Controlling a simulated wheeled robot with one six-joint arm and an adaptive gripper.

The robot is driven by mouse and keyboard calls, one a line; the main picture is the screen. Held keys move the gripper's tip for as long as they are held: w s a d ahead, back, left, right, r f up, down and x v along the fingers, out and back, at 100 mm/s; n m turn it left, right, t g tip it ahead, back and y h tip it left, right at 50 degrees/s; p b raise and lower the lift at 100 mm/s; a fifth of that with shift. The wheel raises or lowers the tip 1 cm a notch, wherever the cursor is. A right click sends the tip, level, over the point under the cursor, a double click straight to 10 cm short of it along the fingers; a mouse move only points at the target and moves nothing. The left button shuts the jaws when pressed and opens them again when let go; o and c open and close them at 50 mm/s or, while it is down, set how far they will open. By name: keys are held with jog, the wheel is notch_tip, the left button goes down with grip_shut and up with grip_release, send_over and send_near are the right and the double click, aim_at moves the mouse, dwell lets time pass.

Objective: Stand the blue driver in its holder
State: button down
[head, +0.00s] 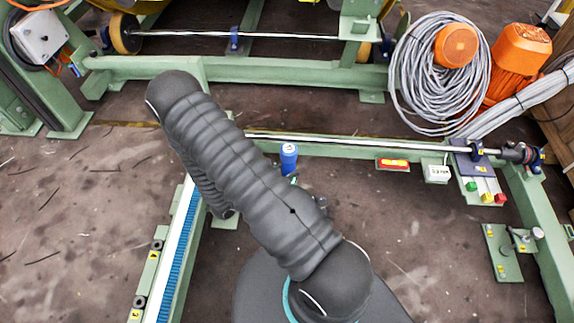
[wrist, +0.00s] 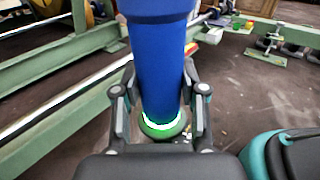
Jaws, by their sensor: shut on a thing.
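The blue driver (head: 288,160) stands roughly upright in the head view, just right of my arm and in front of the green cross beam. In the wrist view the driver (wrist: 160,60) fills the middle as a thick blue cylinder, with a glowing green ring near its lower end. My gripper (wrist: 160,95) has a finger on each side of it and is shut on it. In the head view my arm hides most of the gripper and the driver's lower part. I cannot make out the driver's holder for certain in either view.
A green frame beam (head: 340,151) with a steel rod runs across behind the driver. A navy plate (head: 472,158) and a panel with coloured buttons (head: 486,187) are at right. A cable coil (head: 440,75) and an orange motor (head: 520,50) stand behind. Bare floor (head: 420,250) shows front right.

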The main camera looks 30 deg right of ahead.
dwell(0.4)
notch_tip(320, 180, down, 12)
jog(key=b, duration=1)
jog(key=shift+f, duration=0.2)
jog(key=shift+f+b, duration=1.5)
jog(key=shift+f, duration=0.75)
jog(key=c, duration=0.6)
grip_release()
jog(key=shift+o, duration=0.2)
jog(key=shift+f, duration=0.1)
jog(key=a, duration=0.7)
jog(key=shift+s+a, duration=0.25)
jog(key=shift+a, duration=0.05)
